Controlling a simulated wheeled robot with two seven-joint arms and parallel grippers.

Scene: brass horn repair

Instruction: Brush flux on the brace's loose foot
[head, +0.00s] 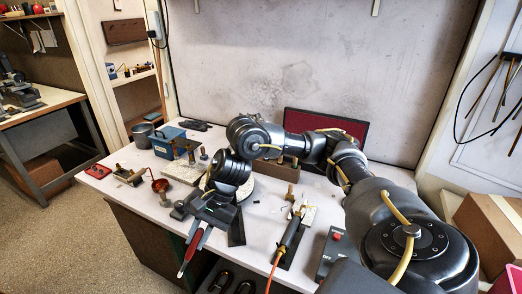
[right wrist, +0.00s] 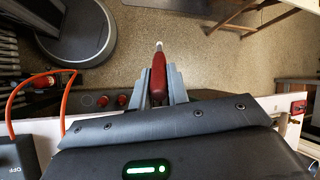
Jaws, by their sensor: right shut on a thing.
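My right gripper (head: 199,229) is shut on a slim red-handled tool (head: 190,248), which looks like the flux brush. It hangs down past the table's front edge, its pale tip lowest. In the right wrist view the red handle (right wrist: 158,78) sits between the fingers (right wrist: 157,88), pale tip pointing away over the floor. My left gripper is not in view.
A torch-like tool with an orange lead (head: 291,236) lies right of my gripper. A dark red panel (head: 354,134) stands behind.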

